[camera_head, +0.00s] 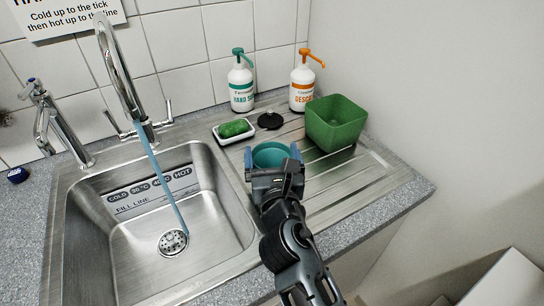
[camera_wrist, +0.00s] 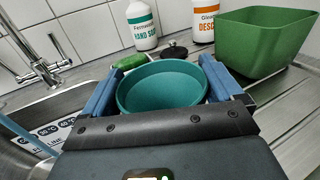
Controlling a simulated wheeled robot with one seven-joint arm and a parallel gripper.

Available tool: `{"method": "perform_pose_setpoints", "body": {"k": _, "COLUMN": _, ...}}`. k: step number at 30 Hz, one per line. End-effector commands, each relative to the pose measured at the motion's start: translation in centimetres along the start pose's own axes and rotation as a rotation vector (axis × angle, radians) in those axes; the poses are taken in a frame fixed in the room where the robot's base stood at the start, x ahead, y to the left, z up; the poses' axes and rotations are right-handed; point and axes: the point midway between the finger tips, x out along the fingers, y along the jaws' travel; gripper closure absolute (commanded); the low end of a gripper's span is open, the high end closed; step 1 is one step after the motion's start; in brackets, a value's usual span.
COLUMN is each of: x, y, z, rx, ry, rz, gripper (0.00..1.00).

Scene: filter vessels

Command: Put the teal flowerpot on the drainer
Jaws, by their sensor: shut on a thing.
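The teal flowerpot (camera_head: 271,154) is upright between the fingers of my gripper (camera_head: 273,161), over the left part of the ribbed steel drainer (camera_head: 335,193). In the wrist view the teal flowerpot (camera_wrist: 162,88) fills the space between the two blue fingers of my gripper (camera_wrist: 160,95), with its open top facing up. My gripper is shut on it from both sides. The pot's base is hidden, so I cannot tell whether it touches the drainer.
A green square tub (camera_head: 336,123) stands on the drainer's back right. Behind are a soap dish (camera_head: 234,129), a black plug (camera_head: 270,121), a hand soap bottle (camera_head: 241,86) and a descaler bottle (camera_head: 302,85). The sink (camera_head: 140,240), with water running, lies left. The drainer's front right is clear.

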Motion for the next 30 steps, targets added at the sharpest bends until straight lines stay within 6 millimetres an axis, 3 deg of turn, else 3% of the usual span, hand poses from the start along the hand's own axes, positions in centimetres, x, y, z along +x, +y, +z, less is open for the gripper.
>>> {"method": "perform_pose_setpoints", "body": {"k": 5, "x": 0.0, "y": 0.0, "z": -0.3, "rx": -0.001, "ry": 0.000, "rz": 0.000, "gripper": 0.38}}
{"method": "perform_pose_setpoints", "body": {"k": 6, "x": 0.0, "y": 0.0, "z": -0.4, "rx": -0.001, "ry": 0.000, "rz": 0.000, "gripper": 0.06}}
{"method": "perform_pose_setpoints", "body": {"k": 8, "x": 0.0, "y": 0.0, "z": -0.3, "rx": -0.001, "ry": 0.000, "rz": 0.000, "gripper": 0.00}}
{"method": "perform_pose_setpoints", "body": {"k": 19, "x": -0.6, "y": 0.0, "z": 0.0, "rx": 0.000, "ry": 0.001, "rz": 0.000, "gripper": 0.00}}
{"method": "perform_pose_setpoints", "body": {"k": 30, "x": -7.7, "y": 0.0, "z": -0.2, "rx": 0.000, "ry": 0.001, "rz": 0.001, "gripper": 0.00}}
